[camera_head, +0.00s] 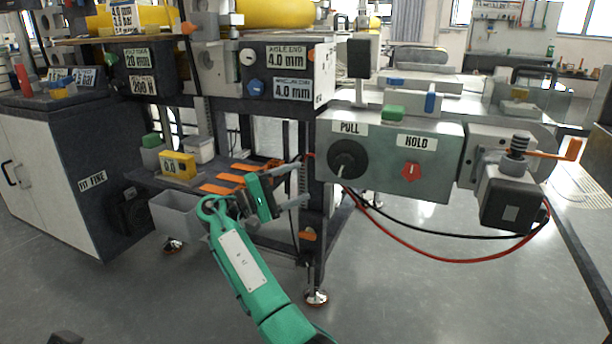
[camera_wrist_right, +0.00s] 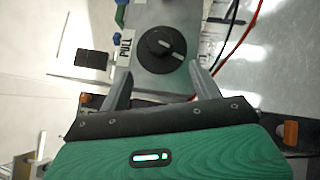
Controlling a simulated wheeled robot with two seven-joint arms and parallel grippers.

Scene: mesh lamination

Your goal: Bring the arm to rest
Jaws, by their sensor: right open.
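My right arm is green and reaches up from the bottom middle of the head view. Its gripper (camera_head: 302,187) is open and empty, with its two grey fingers pointing right toward the control box (camera_head: 437,186). The black PULL knob (camera_head: 347,158) is on that box, just beyond the fingers. In the right wrist view the knob (camera_wrist_right: 164,49) lies ahead of the spread fingers (camera_wrist_right: 162,82), apart from them.
A red HOLD knob (camera_head: 411,170) is right of PULL. A crank with an orange handle (camera_head: 570,150) stands at the far right. Red and black cables hang below the box. A shelf with a yellow block (camera_head: 178,165) and a grey bin (camera_head: 178,216) is left of the gripper. The floor in front is open.

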